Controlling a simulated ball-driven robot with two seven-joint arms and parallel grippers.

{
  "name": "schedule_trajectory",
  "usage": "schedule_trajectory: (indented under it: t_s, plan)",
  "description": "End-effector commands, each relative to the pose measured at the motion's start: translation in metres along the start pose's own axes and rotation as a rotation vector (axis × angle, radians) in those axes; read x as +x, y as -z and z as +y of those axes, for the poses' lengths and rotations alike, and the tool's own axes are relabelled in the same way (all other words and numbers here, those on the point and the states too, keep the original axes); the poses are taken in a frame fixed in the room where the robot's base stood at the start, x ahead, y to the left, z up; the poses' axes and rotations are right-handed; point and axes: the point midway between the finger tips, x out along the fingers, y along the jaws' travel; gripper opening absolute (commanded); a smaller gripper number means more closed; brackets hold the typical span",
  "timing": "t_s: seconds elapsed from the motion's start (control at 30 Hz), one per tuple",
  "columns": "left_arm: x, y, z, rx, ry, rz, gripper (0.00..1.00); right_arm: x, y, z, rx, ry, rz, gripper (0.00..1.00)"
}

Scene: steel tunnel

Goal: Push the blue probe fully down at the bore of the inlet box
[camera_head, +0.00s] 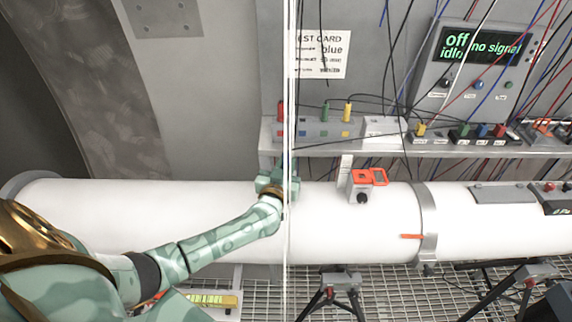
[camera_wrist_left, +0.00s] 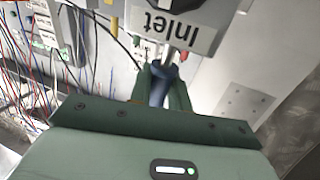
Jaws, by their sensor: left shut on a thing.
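My left gripper (camera_head: 274,182) is above the white pipe (camera_head: 170,212) in the head view, below the left end of the shelf. In the left wrist view its two green fingers (camera_wrist_left: 160,88) are shut on the dark blue probe (camera_wrist_left: 157,93). The inlet box (camera_wrist_left: 185,22), grey with an upside-down white "Inlet" label, is just beyond the fingertips. The probe points towards the box's near edge; the bore and the depth of the tip cannot be made out. In the head view I cannot clearly make out the inlet box or the probe. My right gripper is not in view.
A rack (camera_head: 318,131) with red, green and yellow plugs stands on the shelf (camera_head: 440,147). A display panel (camera_head: 475,60) reads "off", "idle" and "no signal". Loose cables hang at right.

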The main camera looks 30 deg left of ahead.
Motion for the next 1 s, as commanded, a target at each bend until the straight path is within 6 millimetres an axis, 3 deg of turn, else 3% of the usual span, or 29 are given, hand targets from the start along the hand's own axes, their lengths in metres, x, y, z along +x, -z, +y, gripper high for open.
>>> schedule_trajectory:
  t_s: [0.63, 0.67, 0.73, 1.0]
  plan:
    - [0.0, -0.016, 0.0, 0.0, 0.0, 0.001, 0.0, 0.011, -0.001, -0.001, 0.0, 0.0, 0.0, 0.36]
    - [0.0, -0.016, 0.0, 0.0, 0.0, 0.001, 0.24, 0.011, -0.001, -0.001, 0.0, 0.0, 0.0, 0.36]
    - [0.0, -0.015, 0.0, -0.001, 0.0, 0.001, 0.44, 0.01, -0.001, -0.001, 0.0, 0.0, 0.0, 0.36]
    - [0.0, -0.016, 0.0, -0.001, 0.0, 0.0, 0.44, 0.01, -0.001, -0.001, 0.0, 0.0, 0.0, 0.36]
